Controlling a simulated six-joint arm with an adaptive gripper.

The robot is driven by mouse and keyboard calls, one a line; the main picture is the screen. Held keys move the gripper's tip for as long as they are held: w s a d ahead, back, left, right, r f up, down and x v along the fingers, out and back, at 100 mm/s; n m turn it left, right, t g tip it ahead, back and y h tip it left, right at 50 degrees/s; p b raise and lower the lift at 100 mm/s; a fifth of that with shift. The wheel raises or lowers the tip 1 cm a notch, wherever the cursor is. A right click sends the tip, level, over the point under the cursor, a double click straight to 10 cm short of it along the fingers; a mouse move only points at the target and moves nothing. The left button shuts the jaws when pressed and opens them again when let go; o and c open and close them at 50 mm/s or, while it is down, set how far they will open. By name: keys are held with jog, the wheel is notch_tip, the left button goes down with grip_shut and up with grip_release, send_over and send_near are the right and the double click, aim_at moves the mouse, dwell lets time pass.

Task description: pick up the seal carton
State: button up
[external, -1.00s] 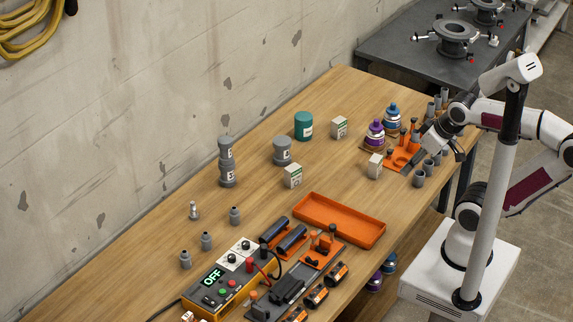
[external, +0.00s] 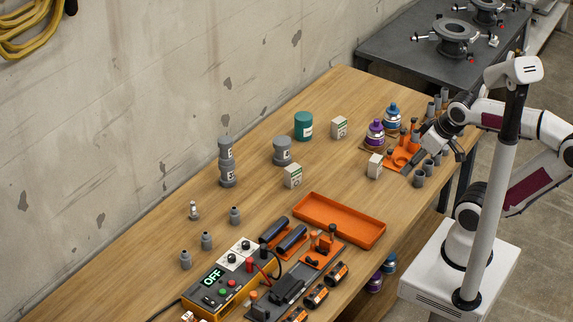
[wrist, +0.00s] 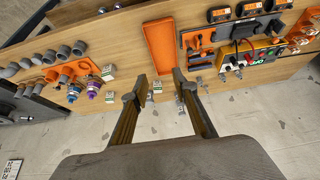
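Three small white cartons with green print stand on the wooden bench: one at the back (external: 339,127), one in the middle (external: 292,176) and one near the front right (external: 375,166). I cannot read which is the seal carton. In the wrist view, two cartons show left of the fingers (wrist: 108,72) (wrist: 110,97), and one shows between them (wrist: 157,88), farther off. My gripper (wrist: 158,84) is open and empty. In the external view my gripper (external: 440,157) is at the bench's right end, by the grey cups, apart from all cartons.
An empty orange tray (external: 340,219) lies at the front edge. The bench's back middle is mostly clear.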

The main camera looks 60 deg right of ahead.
jog(key=o, duration=0.5)
jog(key=shift+c, duration=0.2)
